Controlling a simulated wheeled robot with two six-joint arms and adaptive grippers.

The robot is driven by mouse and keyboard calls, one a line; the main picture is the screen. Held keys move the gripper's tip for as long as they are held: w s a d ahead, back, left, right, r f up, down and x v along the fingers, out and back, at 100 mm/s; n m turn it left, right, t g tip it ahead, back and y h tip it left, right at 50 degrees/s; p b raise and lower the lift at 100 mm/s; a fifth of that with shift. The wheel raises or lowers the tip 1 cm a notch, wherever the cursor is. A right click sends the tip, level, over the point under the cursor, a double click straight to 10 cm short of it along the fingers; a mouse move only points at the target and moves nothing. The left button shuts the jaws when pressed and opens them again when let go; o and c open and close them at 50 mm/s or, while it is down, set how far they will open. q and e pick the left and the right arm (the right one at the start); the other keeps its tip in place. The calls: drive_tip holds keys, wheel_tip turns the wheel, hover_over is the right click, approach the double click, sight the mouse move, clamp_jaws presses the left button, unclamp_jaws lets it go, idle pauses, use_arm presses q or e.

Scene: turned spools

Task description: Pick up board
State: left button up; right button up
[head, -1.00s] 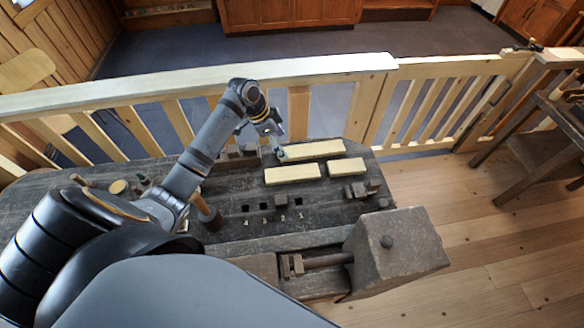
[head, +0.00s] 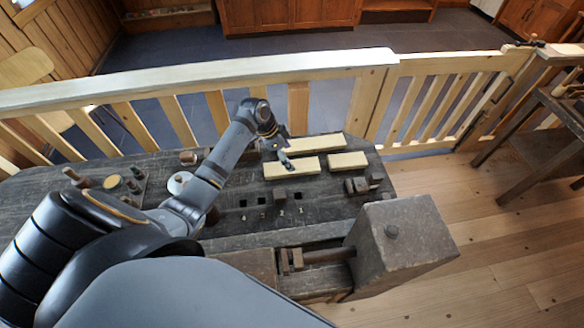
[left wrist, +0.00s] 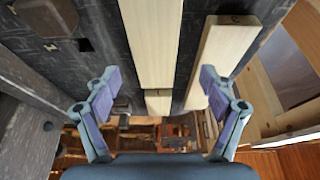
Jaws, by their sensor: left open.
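Three pale boards lie on the dark workbench (head: 240,232). The front board (head: 300,170) and a longer board (head: 325,144) behind it lie side by side, with a short board (head: 347,160) to their right. My left gripper (head: 285,160) is open over the front board. In the left wrist view my open left gripper (left wrist: 160,80) has its fingers on both sides of the front board (left wrist: 150,40), with nothing held. The longer board (left wrist: 222,50) runs close by the right finger; whether they touch I cannot tell. The short board (left wrist: 158,104) shows beyond. My right gripper is out of view.
Numbered square holes (head: 262,200) are cut in the bench in front of the boards. A big wooden vise block (head: 400,240) stands at the right end. A small stand with pegs (head: 122,186) is at the left. A pale railing (head: 300,70) runs behind the bench.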

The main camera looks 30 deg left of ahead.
sight(297, 166)
use_arm(q)
drive_tip(key=shift+d+f+p, duration=0.25)
drive_tip(key=shift+p, duration=0.05)
drive_tip(key=x, duration=0.2)
drive_tip(key=p+x, duration=0.1)
drive_tip(key=x, duration=0.1)
drive_tip(key=shift+s+d+r, duration=0.1)
drive_tip(key=shift+d+r, duration=0.05)
drive_tip(key=shift+d, duration=0.15)
drive_tip(key=shift+f, duration=0.35)
drive_tip(key=shift+r, duration=0.1)
drive_tip(key=c, duration=1.3)
